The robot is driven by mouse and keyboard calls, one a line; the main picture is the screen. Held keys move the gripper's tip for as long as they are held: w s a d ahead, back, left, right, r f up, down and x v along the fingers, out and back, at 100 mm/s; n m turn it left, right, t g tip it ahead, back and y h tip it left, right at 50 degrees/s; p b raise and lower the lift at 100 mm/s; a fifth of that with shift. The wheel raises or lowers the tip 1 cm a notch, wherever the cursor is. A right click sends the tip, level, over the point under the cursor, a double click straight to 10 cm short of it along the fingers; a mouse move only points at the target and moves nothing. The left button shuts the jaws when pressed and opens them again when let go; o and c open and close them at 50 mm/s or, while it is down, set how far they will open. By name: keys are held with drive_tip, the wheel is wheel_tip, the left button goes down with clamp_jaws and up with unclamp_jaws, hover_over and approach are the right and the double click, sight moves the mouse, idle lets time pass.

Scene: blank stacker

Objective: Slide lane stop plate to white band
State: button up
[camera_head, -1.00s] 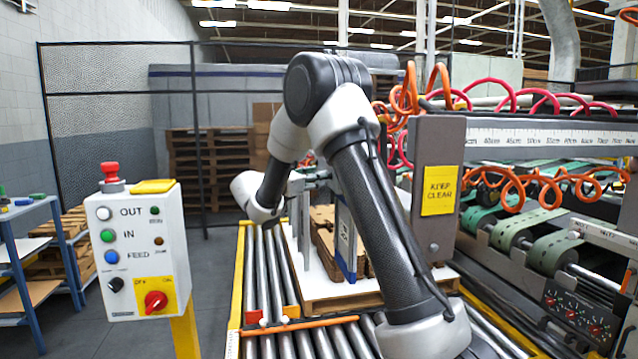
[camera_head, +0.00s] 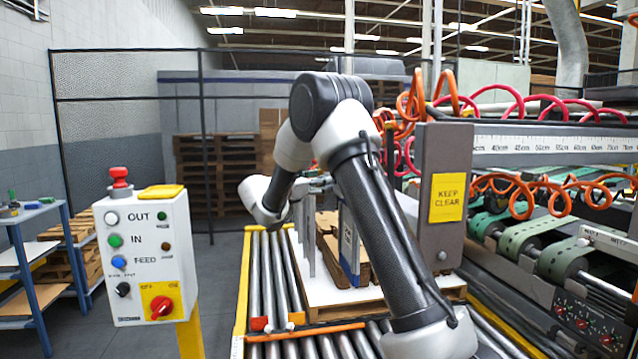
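A long orange bar (camera_head: 306,332) lies across the rollers at the front of the lane, with small red and white parts at its left end (camera_head: 258,323). I cannot tell for sure whether it is the lane stop plate. A white strip (camera_head: 237,347) runs along the left rail near the bar's end; I cannot tell whether it is the white band. My gripper (camera_head: 318,184) is beyond the bar, above the pallet area near upright grey plates (camera_head: 300,232). It is small and partly hidden by my arm, so its opening does not show.
A pallet (camera_head: 345,308) with brown cardboard pieces and a blue upright plate (camera_head: 349,240) stands on the rollers. A control box (camera_head: 147,255) is at the left, a grey post with a KEEP CLEAR sign (camera_head: 448,198) at the right.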

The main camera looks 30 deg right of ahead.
drive_tip(key=v, duration=1.2)
